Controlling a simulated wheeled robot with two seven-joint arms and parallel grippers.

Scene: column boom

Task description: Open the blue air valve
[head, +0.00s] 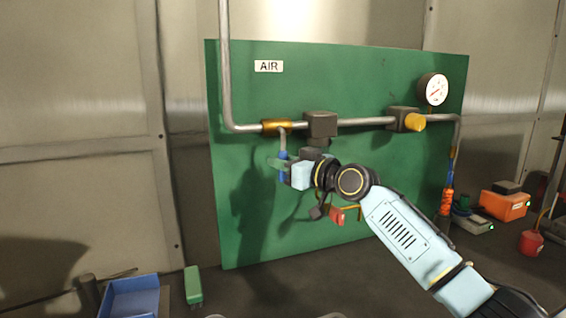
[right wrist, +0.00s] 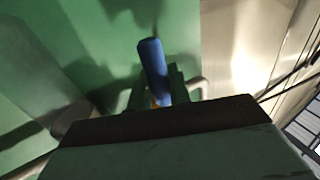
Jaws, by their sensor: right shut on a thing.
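The blue air valve handle (head: 283,155) is on the short pipe that drops below the brass tee on the green panel, under the AIR label (head: 268,66). In the head view it looks roughly upright, and my gripper hides much of it. My right gripper (head: 277,164) reaches it from the right and is shut on it. In the right wrist view the blue handle (right wrist: 152,62) stands between the two fingers of the gripper (right wrist: 157,90), its rounded end sticking out past them. The valve body is mostly hidden. My left gripper is not in view.
Grey pipe (head: 360,123) runs across the green panel (head: 235,190), with a yellow knob (head: 414,122) and a pressure gauge (head: 433,89) at right. A red handle (head: 338,217) is below my wrist. A blue bin (head: 133,297) and green block (head: 193,286) stand at lower left.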

